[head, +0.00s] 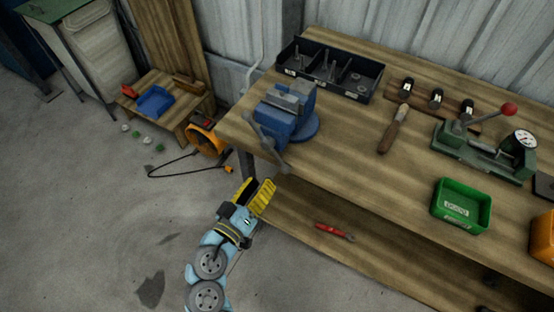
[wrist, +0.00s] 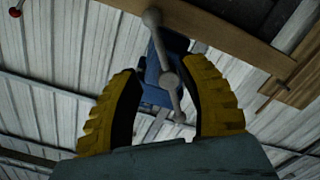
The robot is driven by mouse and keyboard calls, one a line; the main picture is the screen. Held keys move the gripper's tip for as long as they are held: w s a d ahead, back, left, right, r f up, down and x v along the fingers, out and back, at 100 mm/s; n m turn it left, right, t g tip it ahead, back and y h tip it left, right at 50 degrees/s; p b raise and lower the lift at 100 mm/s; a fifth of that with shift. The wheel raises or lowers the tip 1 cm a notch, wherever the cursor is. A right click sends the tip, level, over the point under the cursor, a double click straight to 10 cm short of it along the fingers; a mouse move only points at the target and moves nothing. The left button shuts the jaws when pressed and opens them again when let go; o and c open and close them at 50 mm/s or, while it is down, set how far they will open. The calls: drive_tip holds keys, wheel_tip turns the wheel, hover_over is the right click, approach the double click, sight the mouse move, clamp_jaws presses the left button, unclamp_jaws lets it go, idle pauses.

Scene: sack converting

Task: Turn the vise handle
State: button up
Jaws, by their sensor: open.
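A blue vise (head: 285,118) with grey jaws is mounted at the left corner of the wooden workbench (head: 350,165). Its grey handle (head: 267,143), a bar with round knobs at the ends, hangs slanted at the vise's front, off the bench edge. My gripper (head: 259,187), with yellow ribbed fingers, is open and empty just below the handle, apart from it in the head view. In the wrist view the handle (wrist: 168,80) runs steeply between the two open fingers (wrist: 162,72), with the blue vise body (wrist: 152,70) behind it. I cannot tell the remaining depth to the handle.
On the bench stand a black divided tray (head: 330,73), a wooden-handled tool (head: 393,130), a green press with a gauge (head: 485,150) and a green bin (head: 461,206). A red tool (head: 334,232) lies on the lower shelf. Open concrete floor lies to the left.

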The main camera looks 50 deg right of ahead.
sight(277, 161)
drive_tip(key=shift+b+x, duration=0.5)
drive_tip(key=shift+x, duration=3.75)
drive_tip(key=shift+c, duration=0.2)
clamp_jaws()
